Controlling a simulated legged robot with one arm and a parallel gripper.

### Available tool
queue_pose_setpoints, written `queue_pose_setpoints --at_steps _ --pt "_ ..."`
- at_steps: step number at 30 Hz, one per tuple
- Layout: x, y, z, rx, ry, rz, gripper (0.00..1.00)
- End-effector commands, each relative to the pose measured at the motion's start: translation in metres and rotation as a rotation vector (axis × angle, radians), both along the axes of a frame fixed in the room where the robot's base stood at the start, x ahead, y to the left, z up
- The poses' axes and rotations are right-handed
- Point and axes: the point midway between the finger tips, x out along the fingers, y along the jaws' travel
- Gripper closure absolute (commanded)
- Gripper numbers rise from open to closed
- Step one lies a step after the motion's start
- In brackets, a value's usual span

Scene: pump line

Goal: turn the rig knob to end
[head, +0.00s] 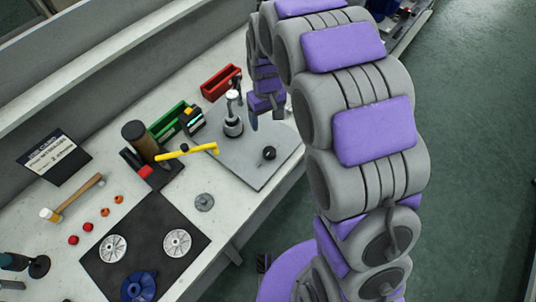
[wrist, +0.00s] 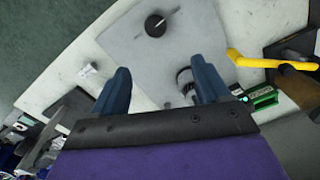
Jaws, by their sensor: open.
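The rig knob (head: 269,153) is a small black round knob on a grey metal plate (head: 230,150) at the bench's front edge. In the head view my gripper (head: 264,116) hangs above the back right of the plate, apart from the knob and partly hidden by my arm.
A metal post fitting (head: 233,115) stands on the plate close to my gripper. A yellow-handled tool (head: 190,151) reaches over the plate's left edge. Red (head: 221,82) and green (head: 168,122) bins stand behind. A black mat (head: 145,250) with wheels lies front left. The plate around the knob is clear.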

Motion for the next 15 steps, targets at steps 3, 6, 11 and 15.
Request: queue_pose_setpoints --at_steps 3,6,11,15 --pt "0.000 -0.002 -0.004 -0.003 -0.003 0.178 0.25" --pt "0.000 -0.004 -0.003 -0.007 -0.005 0.263 0.25" --pt "-0.001 -0.005 -0.009 -0.010 -0.002 0.298 0.25" --pt "-0.002 -0.005 -0.029 -0.010 0.001 0.296 0.25"
